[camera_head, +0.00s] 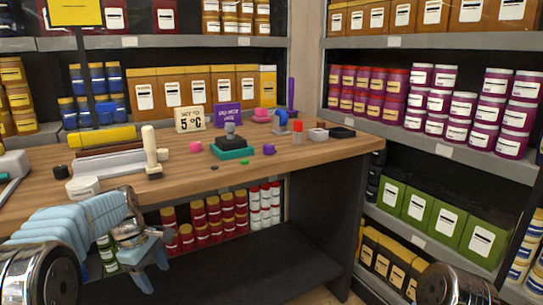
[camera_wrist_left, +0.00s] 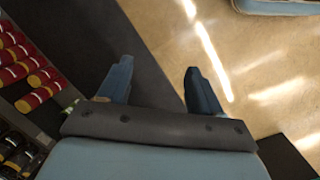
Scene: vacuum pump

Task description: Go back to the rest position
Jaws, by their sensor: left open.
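My left gripper (camera_head: 151,270) is in front of the wooden table (camera_head: 330,150), below the level of its top, with the light-blue arm coming in from the left. In the left wrist view the two blue fingers of the left gripper (camera_wrist_left: 160,84) are apart with nothing between them, above the floor and a dark shelf. Part of my right arm (camera_head: 455,286) shows at the bottom right edge; its gripper is out of the picture.
On the table are a green base with a grey piece (camera_head: 232,150), a beige upright tool (camera_head: 151,148) and several small coloured parts. Jars (camera_head: 206,220) stand under the table. Stocked shelves (camera_head: 440,150) stand behind and right.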

